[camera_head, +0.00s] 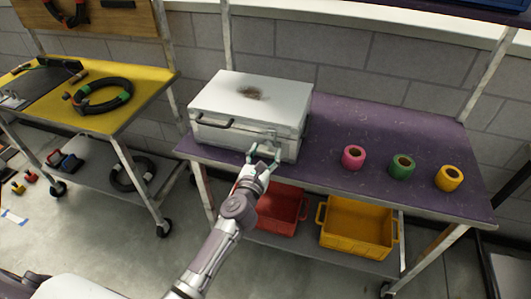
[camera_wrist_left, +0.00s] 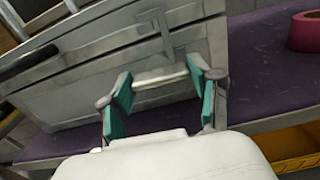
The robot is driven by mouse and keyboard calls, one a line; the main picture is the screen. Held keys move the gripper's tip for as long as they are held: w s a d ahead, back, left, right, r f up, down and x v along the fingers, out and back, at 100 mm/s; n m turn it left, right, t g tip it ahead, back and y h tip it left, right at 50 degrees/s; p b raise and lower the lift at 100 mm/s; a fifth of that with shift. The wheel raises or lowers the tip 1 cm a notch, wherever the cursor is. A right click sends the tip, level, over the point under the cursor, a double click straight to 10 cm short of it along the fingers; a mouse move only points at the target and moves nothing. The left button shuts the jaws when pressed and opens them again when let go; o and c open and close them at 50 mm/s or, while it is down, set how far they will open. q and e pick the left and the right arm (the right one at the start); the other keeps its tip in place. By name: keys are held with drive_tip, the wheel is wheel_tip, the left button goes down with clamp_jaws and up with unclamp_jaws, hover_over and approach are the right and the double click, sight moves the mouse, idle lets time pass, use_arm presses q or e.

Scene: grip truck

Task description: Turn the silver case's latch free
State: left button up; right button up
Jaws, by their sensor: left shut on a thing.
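The silver case (camera_head: 250,105) stands closed on the purple table top, with a dark handle (camera_head: 215,124) on its front. Its latch (camera_head: 271,134) is on the front face towards the right. In the left wrist view the latch (camera_wrist_left: 160,76) shows as a pale bar between the fingers. My left gripper (camera_head: 264,154) is at the case's front, its teal-padded fingers on either side of the latch bar. The left wrist view shows these fingers (camera_wrist_left: 160,92) shut on the latch. My right gripper is not in view.
Pink (camera_head: 354,158), green (camera_head: 402,167) and yellow (camera_head: 449,178) tape rolls stand to the right on the purple table (camera_head: 335,125). Red (camera_head: 282,208) and yellow (camera_head: 358,228) bins sit on the shelf below. A yellow-topped cart (camera_head: 140,85) stands at the left.

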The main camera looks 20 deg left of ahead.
use_arm(q)
drive_tip(key=m+p, duration=0.1)
drive_tip(key=m, duration=0.2)
drive_tip(key=m+p, duration=0.2)
drive_tip(key=m, duration=0.3)
drive_tip(key=shift+m, duration=0.4)
drive_tip(key=m+p, duration=0.1)
drive_tip(key=m, duration=0.3)
drive_tip(key=shift+m+p, duration=0.3)
drive_tip(key=shift+p, duration=0.05)
drive_tip(key=shift+m+p, duration=0.5)
drive_tip(key=shift+m, duration=1.5)
drive_tip(key=shift+f, duration=0.1)
drive_tip(key=o, duration=1.1)
drive_tip(key=shift+o, duration=0.2)
